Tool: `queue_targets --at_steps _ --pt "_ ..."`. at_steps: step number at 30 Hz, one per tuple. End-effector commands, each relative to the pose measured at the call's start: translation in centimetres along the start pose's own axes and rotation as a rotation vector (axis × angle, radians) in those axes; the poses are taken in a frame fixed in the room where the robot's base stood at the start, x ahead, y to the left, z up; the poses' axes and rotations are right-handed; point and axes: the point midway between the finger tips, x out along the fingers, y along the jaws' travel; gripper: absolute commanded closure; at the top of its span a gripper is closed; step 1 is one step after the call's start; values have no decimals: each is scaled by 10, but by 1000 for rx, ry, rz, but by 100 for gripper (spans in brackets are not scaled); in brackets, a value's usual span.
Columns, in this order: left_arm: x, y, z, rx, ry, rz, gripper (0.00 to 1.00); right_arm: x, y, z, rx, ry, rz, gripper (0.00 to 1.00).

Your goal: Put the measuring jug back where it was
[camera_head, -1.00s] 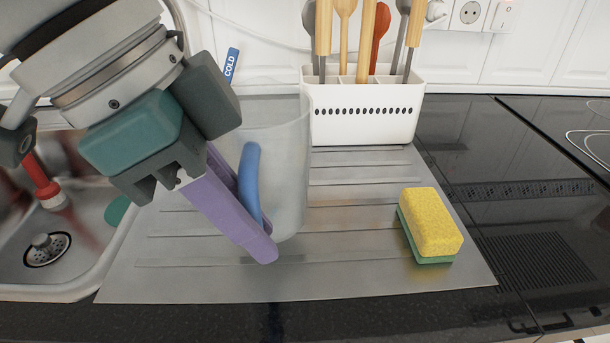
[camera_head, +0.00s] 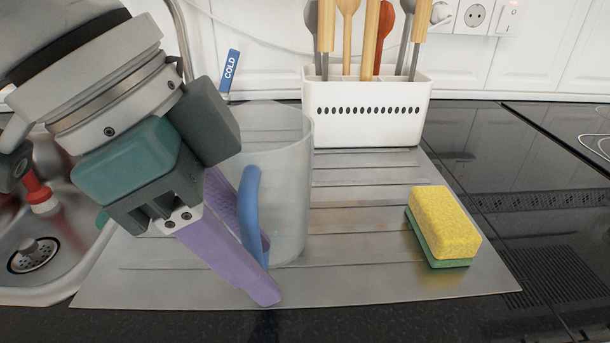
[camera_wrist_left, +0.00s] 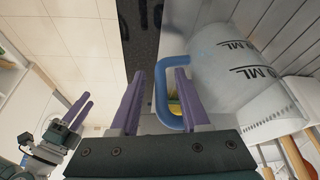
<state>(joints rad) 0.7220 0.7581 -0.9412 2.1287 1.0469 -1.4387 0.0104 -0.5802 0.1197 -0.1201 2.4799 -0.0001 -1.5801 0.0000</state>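The measuring jug (camera_head: 285,170) is a clear, frosted jug with a blue handle (camera_head: 250,205), standing upright on the metal drainer (camera_head: 345,275). Dark "ML" lettering shows on its side in the left wrist view (camera_wrist_left: 225,75). My left gripper (camera_head: 255,255) has purple fingers, one on each side of the handle. In the left wrist view the fingers (camera_wrist_left: 158,90) stand apart, with gaps beside the handle between them. My right gripper (camera_wrist_left: 80,108) shows only in the left wrist view, at the left; its two purple fingers look apart and empty.
A white utensil holder (camera_head: 365,110) with several utensils stands behind the jug on the right. A yellow and green sponge (camera_head: 443,228) lies at the drainer's right. The sink (camera_head: 60,270) is at the left, the black hob (camera_head: 560,200) at the right.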

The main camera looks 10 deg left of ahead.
Motion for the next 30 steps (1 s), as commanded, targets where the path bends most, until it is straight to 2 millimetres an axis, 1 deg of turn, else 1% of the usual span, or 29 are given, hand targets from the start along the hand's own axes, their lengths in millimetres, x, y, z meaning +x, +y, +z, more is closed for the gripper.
queue_targets --at_steps 7,10,14,21,25,27,30 --pt "-1 0 0 1 0 0 53 0 0 0 0 0 0 50" --pt "-9 -1 -2 1 0 -2 53 -2 0 -1 0 0 0 50" --pt "-33 -1 -3 1 1 -4 53 -10 0 -3 0 0 0 50" --pt "-88 -2 -3 0 1 -5 53 -25 1 -8 0 0 0 50" --pt "-109 -1 -3 0 1 -3 53 -30 1 -10 0 0 0 50" --pt "-117 -1 -2 0 0 -2 53 -31 1 -10 0 0 0 50" --pt "-122 0 -2 0 0 -1 53 -32 1 -10 0 0 0 50"
